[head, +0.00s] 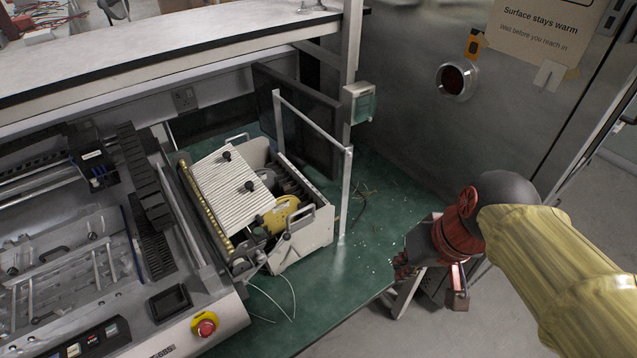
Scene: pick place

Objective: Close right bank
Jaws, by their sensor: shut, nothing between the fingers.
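I cannot tell for sure which thing is the right bank. A white-grey unit (313,233) with a ribbed cream top panel (222,187) and black knobs stands on the green bench top. Its right side is open and shows a yellow round part (281,214) and dark parts inside. My gripper (402,266) is at the lower right, over the right edge of the green surface, apart from the unit. It is dark with red parts and looks shut and empty. Its fingertips are small and partly unclear.
A large grey machine (215,297) with a red stop button (205,326) fills the left. A metal post frame (346,190) stands right of the unit. A steel cabinet (415,130) is behind.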

